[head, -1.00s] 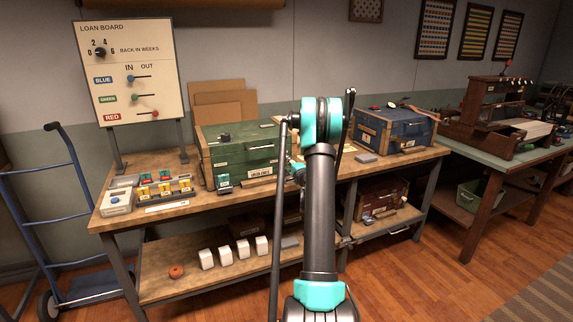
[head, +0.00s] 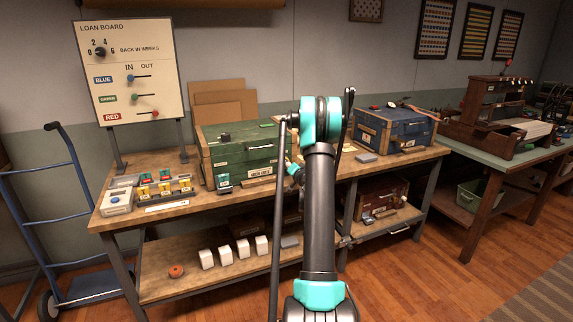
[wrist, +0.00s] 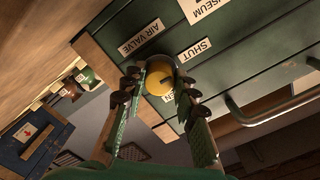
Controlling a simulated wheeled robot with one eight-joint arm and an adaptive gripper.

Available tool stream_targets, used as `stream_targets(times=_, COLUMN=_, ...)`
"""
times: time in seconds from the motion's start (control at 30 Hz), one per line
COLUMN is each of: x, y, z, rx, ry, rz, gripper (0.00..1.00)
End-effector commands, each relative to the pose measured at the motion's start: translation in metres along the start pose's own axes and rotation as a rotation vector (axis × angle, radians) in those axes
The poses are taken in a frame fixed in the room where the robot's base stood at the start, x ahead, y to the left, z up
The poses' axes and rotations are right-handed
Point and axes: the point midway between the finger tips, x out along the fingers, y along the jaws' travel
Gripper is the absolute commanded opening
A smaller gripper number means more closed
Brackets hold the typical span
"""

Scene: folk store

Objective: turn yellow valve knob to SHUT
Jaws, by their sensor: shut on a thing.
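The yellow valve knob (wrist: 158,70) sits on the green chest's front in the wrist view. My gripper (wrist: 160,82) has a finger on each side of the knob and is shut on it. The labels AIR VALVE (wrist: 141,37) and SHUT (wrist: 195,50) are near the knob, upside down in this view. A third label (wrist: 168,98) is mostly hidden behind the knob and a finger; only its last letters show. I cannot tell exactly which way the knob points. In the head view my arm hides the knob and gripper from sight.
A wooden bench (head: 160,193) carries a green chest (head: 238,150) and a blue chest (head: 398,130). A loan board (head: 130,70) stands at its left end. A metal bar handle (wrist: 262,118) sticks out near my gripper. A blue hand truck (head: 40,200) stands left.

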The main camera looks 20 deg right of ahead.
Motion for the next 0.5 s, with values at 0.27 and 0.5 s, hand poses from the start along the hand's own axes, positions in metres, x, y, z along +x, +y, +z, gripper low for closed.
stream_targets(times=0.27, x=-0.0009, y=0.0002, z=0.0009, rx=-0.043, ry=0.0, rz=0.001, gripper=0.0)
stream_targets(times=0.5, x=-0.0007, y=0.0003, z=0.0008, rx=-0.045, ry=0.0, rz=0.001, gripper=0.0)
